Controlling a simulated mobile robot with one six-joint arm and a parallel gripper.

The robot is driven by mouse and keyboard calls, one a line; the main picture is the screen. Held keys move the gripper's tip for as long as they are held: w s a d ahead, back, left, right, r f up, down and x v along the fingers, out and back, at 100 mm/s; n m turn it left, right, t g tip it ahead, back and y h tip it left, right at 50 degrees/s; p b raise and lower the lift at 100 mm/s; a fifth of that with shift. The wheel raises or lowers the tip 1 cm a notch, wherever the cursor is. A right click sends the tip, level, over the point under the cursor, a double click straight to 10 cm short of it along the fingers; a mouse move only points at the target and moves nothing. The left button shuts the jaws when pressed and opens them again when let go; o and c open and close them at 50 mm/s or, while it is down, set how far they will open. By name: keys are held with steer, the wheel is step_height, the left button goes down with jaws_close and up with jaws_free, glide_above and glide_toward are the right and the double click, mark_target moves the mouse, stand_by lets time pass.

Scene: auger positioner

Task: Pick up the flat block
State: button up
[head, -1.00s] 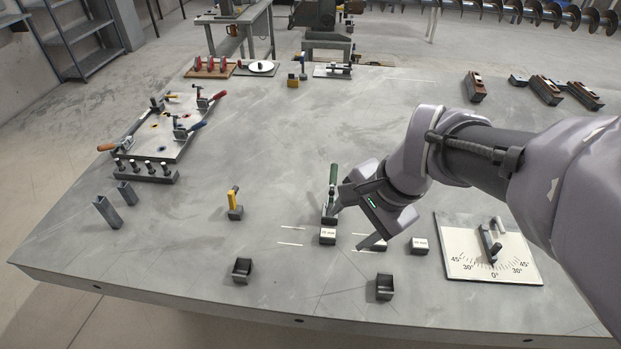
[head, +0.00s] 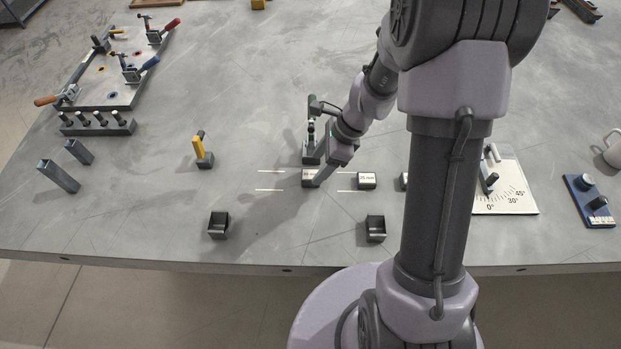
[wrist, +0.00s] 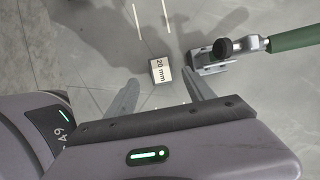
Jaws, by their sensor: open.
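A small block with a white "20 mm" label (wrist: 160,70) lies on the bench in the wrist view, between and just beyond the two fingertips of my gripper (wrist: 160,81). In the head view this block (head: 309,178) is at the left of a row of similar labelled blocks. My gripper (head: 313,165) is open, low over it, and partly covers it. Which one is called flat is not clear.
A green-handled toggle clamp (wrist: 215,55) stands close to the right of the block in the wrist view. A yellow-handled clamp (head: 203,152) stands left. An angle plate (head: 510,190) lies right.

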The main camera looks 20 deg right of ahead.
mark_target(310, 174)
steer(key=b+x, duration=0.2)
steer(key=x, duration=0.2)
steer(key=shift+w+a+f, duration=0.1)
steer(key=shift+w+f, duration=0.1)
steer(key=shift+f, duration=0.15)
steer(key=shift+r, duration=0.2)
steer(key=shift+c, duration=0.2)
jaws_close()
steer(key=shift+r, duration=0.1)
